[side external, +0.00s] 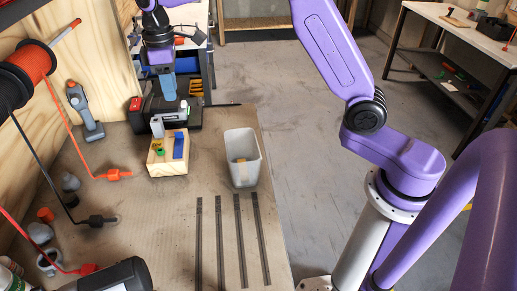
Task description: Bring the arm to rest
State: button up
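My gripper (163,76) is small at the upper left, pointing down near the far end of the workbench (150,225). A dark and purple wrist sits above it, with a blue-grey part below. It is over or in front of a black device (158,108); I cannot tell whether it touches it. The fingers are too small and dark to tell whether they are open or shut, or hold anything. My purple arm rises at the right and leaves the top of the view, so part of it is hidden.
A wooden block (157,168) holds small coloured items. A grey bin (243,176) with something yellowish inside stands beside it. Several dark strips (220,240) lie on the bench. Spools (25,65) with cables, and a grey-and-orange tool (82,108), are at left. Another bench (470,35) stands at right.

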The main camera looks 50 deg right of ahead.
jog(key=s+a+r, duration=0.1)
jog(key=s, duration=1.1)
jog(key=s+d+f+n, duration=0.1)
jog(key=s+d, duration=0.2)
jog(key=s, duration=0.5)
jog(key=s+d+f+n, duration=0.1)
jog(key=s+d, duration=0.3)
jog(key=s, duration=0.5)
jog(key=s+d+f, duration=0.2)
jog(key=s+d, duration=0.2)
jog(key=s, duration=0.5)
jog(key=shift+f+n, duration=0.25)
jog(key=shift+n, duration=0.15)
